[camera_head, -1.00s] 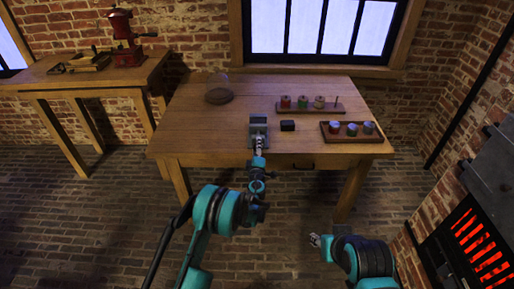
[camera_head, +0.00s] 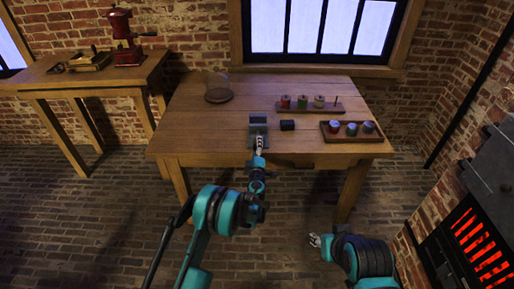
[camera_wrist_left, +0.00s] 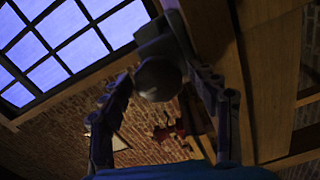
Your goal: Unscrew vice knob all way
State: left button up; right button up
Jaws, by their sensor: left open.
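The grey vice (camera_head: 258,124) stands at the front edge of the wooden table. My left gripper (camera_head: 259,147) is at the front of the vice, below its jaws. In the left wrist view the round dark vice knob (camera_wrist_left: 158,80) shows between the two spread fingers of my left gripper (camera_wrist_left: 165,105), with the grey vice body behind it. The fingers are open; I see gaps at both sides of the knob. In the head view the gripper hides the knob. My right gripper (camera_head: 316,240) is low in front of the table, away from the vice, too small to read.
A small dark block (camera_head: 287,125) lies right of the vice. A rack with spools (camera_head: 303,102) and a tray of jars (camera_head: 332,138) stand further right. A glass dome on a round base (camera_head: 219,96) stands at the back left. The table's left part is clear.

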pick_arm(q)
jog(key=s, duration=0.8)
jog(key=shift+w, duration=0.1)
